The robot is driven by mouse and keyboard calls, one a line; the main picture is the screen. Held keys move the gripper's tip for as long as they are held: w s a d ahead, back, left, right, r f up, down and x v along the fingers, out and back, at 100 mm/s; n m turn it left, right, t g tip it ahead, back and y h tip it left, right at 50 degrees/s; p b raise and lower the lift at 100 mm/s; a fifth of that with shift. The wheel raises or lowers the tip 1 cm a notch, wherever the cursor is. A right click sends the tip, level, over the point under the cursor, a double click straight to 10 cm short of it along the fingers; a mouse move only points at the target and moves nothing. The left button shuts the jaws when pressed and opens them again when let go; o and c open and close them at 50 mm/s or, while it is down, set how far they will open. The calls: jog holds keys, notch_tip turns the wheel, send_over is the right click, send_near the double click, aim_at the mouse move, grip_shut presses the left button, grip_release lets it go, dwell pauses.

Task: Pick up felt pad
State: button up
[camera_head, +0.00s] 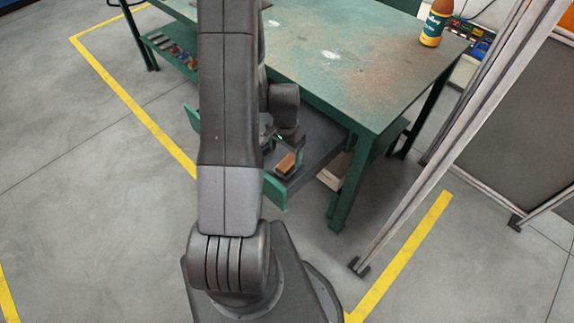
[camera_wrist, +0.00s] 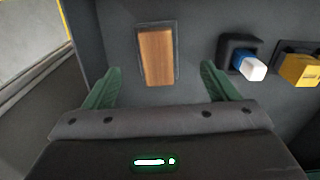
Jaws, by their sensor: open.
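A brown block with a wood-like face (camera_wrist: 157,55) sits in a shallow dark recess in the open drawer (camera_head: 318,140); it also shows in the head view (camera_head: 286,164). It may be the felt pad, but I cannot tell its material. My gripper (camera_wrist: 160,86) is open and empty, its green fingers wide apart on either side of the block's near end in the wrist view. The block lies just ahead of the fingers, apart from them. In the head view my gripper (camera_head: 287,152) is over the drawer, partly hidden by my arm.
A blue and white piece (camera_wrist: 245,63) and a yellow piece (camera_wrist: 300,70) sit in dark holders right of the block. The green workbench (camera_head: 330,50) stands over the drawer and bears a bottle (camera_head: 434,24). A framed screen (camera_head: 520,120) stands at the right.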

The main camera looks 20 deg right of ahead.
aim_at(286, 163)
jog(key=shift+s+d+f, duration=0.1)
jog(key=shift+s+f, duration=0.05)
jog(key=shift+f, duration=2.9)
jog(key=c, duration=1.1)
